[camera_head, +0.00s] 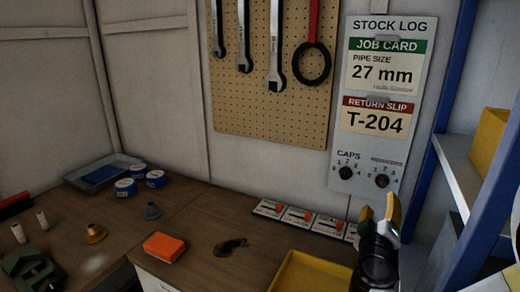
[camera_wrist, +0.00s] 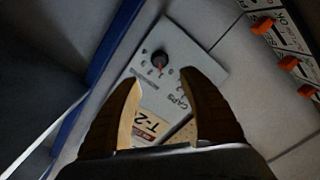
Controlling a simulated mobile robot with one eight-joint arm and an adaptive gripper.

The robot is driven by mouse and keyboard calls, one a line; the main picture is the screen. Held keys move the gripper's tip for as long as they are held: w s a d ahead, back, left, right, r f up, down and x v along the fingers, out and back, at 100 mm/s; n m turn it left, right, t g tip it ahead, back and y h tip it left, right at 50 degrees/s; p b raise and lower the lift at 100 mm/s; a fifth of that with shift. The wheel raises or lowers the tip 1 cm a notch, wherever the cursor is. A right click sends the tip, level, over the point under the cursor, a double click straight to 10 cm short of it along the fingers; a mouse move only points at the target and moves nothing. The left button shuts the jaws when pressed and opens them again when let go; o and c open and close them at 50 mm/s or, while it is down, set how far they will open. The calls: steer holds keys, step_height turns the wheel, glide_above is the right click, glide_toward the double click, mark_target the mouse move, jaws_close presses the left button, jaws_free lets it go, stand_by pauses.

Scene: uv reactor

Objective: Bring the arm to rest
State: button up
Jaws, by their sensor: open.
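My gripper (camera_head: 391,214) is raised in front of the lower right of the stock log board (camera_head: 388,60), its yellow-edged fingers pointing up in the head view. In the wrist view my gripper (camera_wrist: 159,80) is open, with nothing between its fingers. A black dial (camera_wrist: 160,58) with a red mark on the board shows just beyond the fingertips, apparently apart from them. In the head view the board carries a caps dial (camera_head: 346,173) and a second dial (camera_head: 382,181).
A blue shelf post (camera_head: 455,70) and a yellow bin (camera_head: 489,140) stand close on the right. Orange-handled switches (camera_head: 298,216) line the bench back. A yellow tray (camera_head: 312,274) lies below, left of my arm. An orange box (camera_head: 164,247) sits farther left. Wrenches (camera_head: 275,50) hang on the pegboard.

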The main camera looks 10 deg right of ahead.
steer(key=s+a+f+m+g+y, duration=0.1)
steer(key=s+a+f+g+y, duration=0.2)
steer(key=a, duration=0.8)
steer(key=s+a+f+m+g+y, duration=0.1)
steer(key=s+a+f+g+y, duration=0.2)
steer(key=s+a+y, duration=0.4)
steer(key=s+a+g, duration=0.1)
steer(key=s+a, duration=0.3)
steer(key=s, duration=0.1)
steer(key=shift+s+f+y, duration=0.2)
steer(key=shift+f+y, duration=0.1)
steer(key=shift+f, duration=0.05)
steer(key=shift+a, duration=0.1)
